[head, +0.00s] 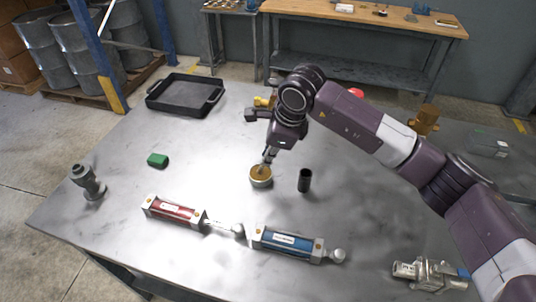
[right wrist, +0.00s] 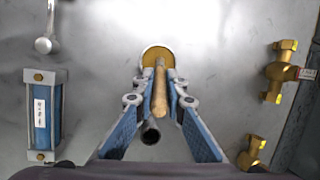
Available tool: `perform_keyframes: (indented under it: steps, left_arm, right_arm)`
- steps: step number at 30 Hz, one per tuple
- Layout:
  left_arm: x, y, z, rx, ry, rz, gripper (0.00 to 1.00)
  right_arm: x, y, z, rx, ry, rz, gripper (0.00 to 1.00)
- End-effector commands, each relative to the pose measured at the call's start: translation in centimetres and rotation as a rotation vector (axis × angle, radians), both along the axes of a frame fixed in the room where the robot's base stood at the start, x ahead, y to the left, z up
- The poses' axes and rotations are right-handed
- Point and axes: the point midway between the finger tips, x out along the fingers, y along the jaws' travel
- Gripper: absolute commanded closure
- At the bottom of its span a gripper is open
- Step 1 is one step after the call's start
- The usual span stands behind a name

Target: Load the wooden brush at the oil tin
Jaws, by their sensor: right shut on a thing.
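My right gripper (head: 269,154) points down at the middle of the table and is shut on the wooden brush (right wrist: 160,95). In the right wrist view the brush's handle lies between the two blue-padded fingers. The brush's far end overlaps the oil tin (head: 261,180), a small round tin with a yellowish top; it also shows in the right wrist view (right wrist: 153,51). The brush tip seems to be at or just over the tin's top; I cannot tell whether it touches. My left gripper is not in view.
A black cup (head: 304,181) stands just right of the tin. A red cylinder (head: 173,211) and a blue cylinder (head: 285,243) lie in front. A green block (head: 158,160), a grey fitting (head: 88,182) and a black tray (head: 185,95) are to the left. Brass fittings (right wrist: 283,72) lie right.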

Motion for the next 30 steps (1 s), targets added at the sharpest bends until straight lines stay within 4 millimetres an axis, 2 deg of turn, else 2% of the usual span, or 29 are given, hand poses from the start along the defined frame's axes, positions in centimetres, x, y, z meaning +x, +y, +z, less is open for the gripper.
perform_keyframes:
  steps: [13,30]
  left_arm:
    - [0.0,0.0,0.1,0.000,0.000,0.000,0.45]
    - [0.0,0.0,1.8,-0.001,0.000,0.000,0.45]
  right_arm:
    - [-0.1,-0.1,0.0,-0.005,0.006,-0.001,1.00]
    - [0.0,0.0,4.7,-0.002,0.001,0.000,1.00]
